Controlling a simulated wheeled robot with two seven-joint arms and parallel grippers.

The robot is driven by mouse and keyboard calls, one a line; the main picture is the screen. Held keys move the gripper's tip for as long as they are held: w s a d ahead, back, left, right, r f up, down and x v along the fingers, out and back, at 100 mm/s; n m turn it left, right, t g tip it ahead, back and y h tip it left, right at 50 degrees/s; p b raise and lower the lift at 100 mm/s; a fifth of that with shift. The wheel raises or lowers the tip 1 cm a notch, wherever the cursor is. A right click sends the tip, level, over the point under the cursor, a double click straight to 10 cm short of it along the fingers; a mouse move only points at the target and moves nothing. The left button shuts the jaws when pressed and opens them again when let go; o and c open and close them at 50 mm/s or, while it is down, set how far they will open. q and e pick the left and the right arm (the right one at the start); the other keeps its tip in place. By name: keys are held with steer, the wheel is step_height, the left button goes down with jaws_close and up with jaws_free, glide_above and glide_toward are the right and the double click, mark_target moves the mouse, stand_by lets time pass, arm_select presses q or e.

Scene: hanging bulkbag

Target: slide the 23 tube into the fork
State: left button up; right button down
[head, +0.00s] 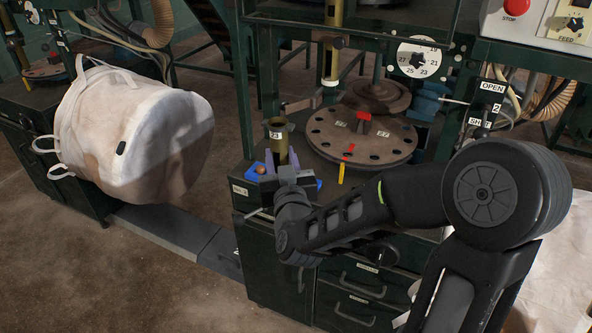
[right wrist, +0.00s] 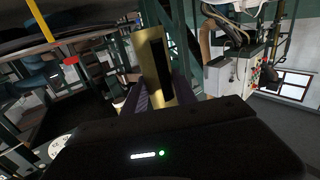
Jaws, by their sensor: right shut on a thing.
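The brass tube (head: 277,139) carries a label reading 23 and stands about upright over the left end of the green cabinet top. My right gripper (head: 280,163) is shut on the tube near its lower part. In the right wrist view the brass tube (right wrist: 156,68) shows between the purple fingers (right wrist: 158,92), with a dark slot or opening along it. A fork that takes the tube is not clearly made out; a vertical brass pipe (head: 331,50) stands behind and to the right, apart from the tube. My left gripper is not in view.
A round plate with holes (head: 360,145) and a red block lies right of the tube. A blue tray (head: 256,169) sits beside my gripper. A white bulk bag (head: 140,135) hangs at left. A dial (head: 418,58) and control box (head: 545,25) stand at right.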

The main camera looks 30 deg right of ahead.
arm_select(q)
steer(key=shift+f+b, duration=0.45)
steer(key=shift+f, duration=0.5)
arm_select(e)
steer(key=s+d, duration=0.1)
steer(key=s+d+r+m+h, duration=0.1)
steer(key=shift+s+d+r+g, duration=0.15)
steer(key=shift+s+g, duration=0.15)
steer(key=shift+s, duration=0.1)
steer(key=shift+w+d, duration=0.1)
steer(key=shift+d, duration=0.05)
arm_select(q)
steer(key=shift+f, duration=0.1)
arm_select(e)
steer(key=w+d, duration=0.3)
steer(key=d, duration=0.2)
steer(key=w+d+f, duration=0.1)
steer(key=w+d, duration=0.3)
steer(key=d, duration=0.1)
steer(key=w+d, duration=0.4)
steer(key=d, duration=0.2)
steer(key=shift+w+f, duration=0.1)
steer(key=shift+f, duration=0.15)
stand_by(1.2)
arm_select(q)
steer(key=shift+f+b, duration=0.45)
steer(key=shift+b, duration=0.1)
stand_by(0.4)
